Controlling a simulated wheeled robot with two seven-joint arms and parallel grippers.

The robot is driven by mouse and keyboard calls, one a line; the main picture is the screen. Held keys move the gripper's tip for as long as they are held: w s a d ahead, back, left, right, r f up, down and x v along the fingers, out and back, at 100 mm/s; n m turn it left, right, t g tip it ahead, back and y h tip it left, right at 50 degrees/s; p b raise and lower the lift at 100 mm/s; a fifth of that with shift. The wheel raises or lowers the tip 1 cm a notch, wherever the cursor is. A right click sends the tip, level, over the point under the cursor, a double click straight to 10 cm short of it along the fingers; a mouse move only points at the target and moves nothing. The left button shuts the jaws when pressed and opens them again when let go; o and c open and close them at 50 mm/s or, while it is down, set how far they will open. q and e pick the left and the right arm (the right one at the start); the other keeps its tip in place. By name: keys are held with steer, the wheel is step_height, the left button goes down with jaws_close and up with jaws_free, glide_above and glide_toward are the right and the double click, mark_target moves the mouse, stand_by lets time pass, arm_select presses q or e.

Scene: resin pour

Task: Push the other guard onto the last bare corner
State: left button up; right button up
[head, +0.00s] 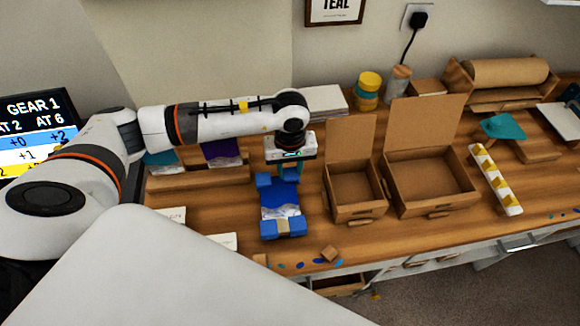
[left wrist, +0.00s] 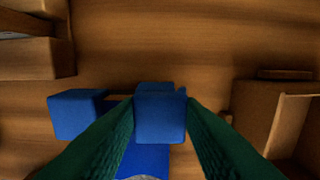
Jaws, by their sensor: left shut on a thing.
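A blue and white slab (head: 280,197) lies on the workbench below my left gripper. Its blue edge also shows at the bottom of the left wrist view (left wrist: 147,162). Blue guards sit at its far left corner (head: 264,180), near left corner (head: 268,230) and near right corner (head: 298,225). My left gripper (head: 288,172), with green fingers, is shut on another blue guard (left wrist: 160,116) at the slab's far right corner. The fingers partly hide this guard in the head view; I cannot tell whether it is fully seated. My right gripper is not in view.
An open cardboard box (head: 358,209) stands close to the right of the slab, with a larger one (head: 430,205) beyond it. A wooden rail (head: 200,174) lies to the left.

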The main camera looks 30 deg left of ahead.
mark_target(289, 173)
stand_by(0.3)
arm_select(q)
steer(key=shift+s+f+b, duration=0.15)
steer(key=shift+b, duration=0.2)
steer(key=o, duration=1)
steer(key=shift+r+p, duration=2)
steer(key=shift+r, duration=2.05)
steer(key=shift+c, duration=0.2)
